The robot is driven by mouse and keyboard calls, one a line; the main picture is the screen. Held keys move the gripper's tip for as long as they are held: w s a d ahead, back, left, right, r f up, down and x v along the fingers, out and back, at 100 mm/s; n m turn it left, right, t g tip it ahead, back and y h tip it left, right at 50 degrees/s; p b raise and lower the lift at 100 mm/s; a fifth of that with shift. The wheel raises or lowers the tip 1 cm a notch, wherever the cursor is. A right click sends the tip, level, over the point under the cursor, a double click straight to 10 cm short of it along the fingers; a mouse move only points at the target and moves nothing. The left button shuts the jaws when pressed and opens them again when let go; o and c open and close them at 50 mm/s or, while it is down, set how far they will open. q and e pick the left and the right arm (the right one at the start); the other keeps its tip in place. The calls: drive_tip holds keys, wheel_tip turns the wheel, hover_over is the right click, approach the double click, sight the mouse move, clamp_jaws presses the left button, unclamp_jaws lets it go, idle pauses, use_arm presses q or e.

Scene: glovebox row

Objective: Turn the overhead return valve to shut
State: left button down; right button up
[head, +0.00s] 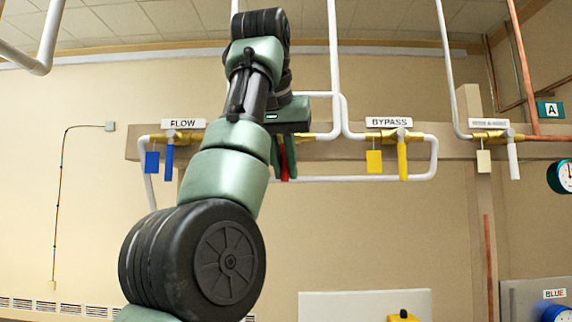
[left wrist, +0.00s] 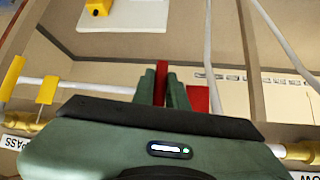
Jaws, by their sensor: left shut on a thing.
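A red valve lever (head: 284,162) hangs below the overhead pipe, between the FLOW and BYPASS valves. My left gripper (head: 284,172) reaches up to it, with one green finger on each side, shut on the lever. In the left wrist view the red lever (left wrist: 161,84) shows between the fingers (left wrist: 161,97), and a red tag (left wrist: 197,100) hangs beside them. The red lever's valve body and any label are hidden behind my left arm and gripper, so I cannot read its name. My right gripper is not in view.
The FLOW valve (head: 178,136) has a blue lever (head: 169,157) and blue tag. The BYPASS valve (head: 390,135) has a yellow lever (head: 402,160) and yellow tag. A valve with a white lever (head: 513,160) is at the right. White pipes (head: 335,60) drop from the ceiling.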

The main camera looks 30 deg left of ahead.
sight(284, 159)
use_arm(q)
drive_tip(key=shift+f, duration=0.25)
drive_tip(key=c, duration=1.4)
unclamp_jaws()
drive_tip(key=shift+c, duration=0.2)
drive_tip(key=shift+w+a, duration=0.1)
drive_tip(key=shift+w, duration=0.05)
drive_tip(key=shift+r, duration=0.1)
drive_tip(key=p+v, duration=0.1)
drive_tip(key=v, duration=0.5)
drive_tip(key=shift+s+r+p, duration=0.2)
drive_tip(key=shift+r+p, duration=0.15)
drive_tip(key=shift+s+d+r, duration=0.25)
drive_tip(key=shift+s, duration=0.15)
drive_tip(key=shift+w, duration=0.1)
